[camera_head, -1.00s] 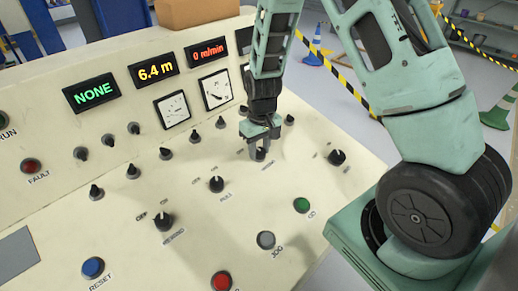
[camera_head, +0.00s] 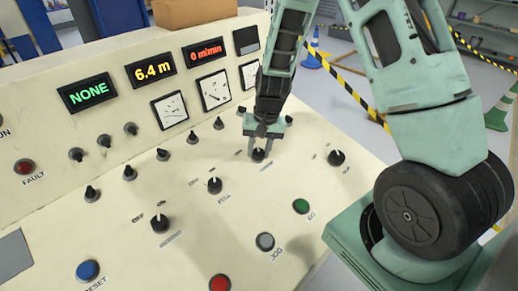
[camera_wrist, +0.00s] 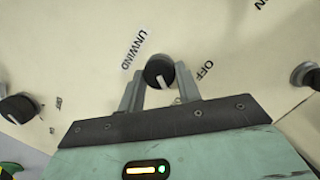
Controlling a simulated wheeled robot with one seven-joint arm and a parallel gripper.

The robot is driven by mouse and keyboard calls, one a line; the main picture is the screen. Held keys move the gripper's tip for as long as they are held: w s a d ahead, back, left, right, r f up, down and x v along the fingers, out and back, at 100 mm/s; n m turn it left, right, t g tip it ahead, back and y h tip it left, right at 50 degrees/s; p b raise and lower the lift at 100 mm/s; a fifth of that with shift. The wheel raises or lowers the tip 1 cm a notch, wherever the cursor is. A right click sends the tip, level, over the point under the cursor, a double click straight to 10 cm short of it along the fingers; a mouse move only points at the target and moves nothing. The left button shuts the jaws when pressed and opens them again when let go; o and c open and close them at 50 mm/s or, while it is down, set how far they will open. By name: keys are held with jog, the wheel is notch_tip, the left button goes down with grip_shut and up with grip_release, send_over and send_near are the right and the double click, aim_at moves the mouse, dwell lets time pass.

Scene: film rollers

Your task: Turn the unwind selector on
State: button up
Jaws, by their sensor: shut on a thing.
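The unwind selector (camera_wrist: 159,72) is a round black knob with a white pointer line on the cream panel. The word UNWIND is to its upper left in the wrist view, and OFF is to its right. The pointer runs toward the bottom of that view, slightly right. My gripper (camera_wrist: 159,88) has one finger on each side of the knob and is shut on it. In the head view the knob (camera_head: 258,155) shows between the fingertips of my gripper (camera_head: 260,150). Its pointer is too small to read there.
Other black selectors stand close by, at left (camera_head: 214,185) and right (camera_head: 336,158). Green (camera_head: 301,206), grey (camera_head: 265,242) and red (camera_head: 220,284) buttons lie nearer the front. Displays (camera_head: 152,71) and gauges (camera_head: 170,110) line the raised back panel.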

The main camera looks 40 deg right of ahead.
jog(key=shift+w, duration=0.1)
jog(key=o, duration=1)
jog(key=shift+c, duration=0.2)
notch_tip(320, 180, up, 17)
jog(key=d+b, duration=0.1)
jog(key=d, duration=0.2)
jog(key=shift+s, duration=0.4)
jog(key=shift+a+r, duration=0.1)
jog(key=shift+a, duration=0.05)
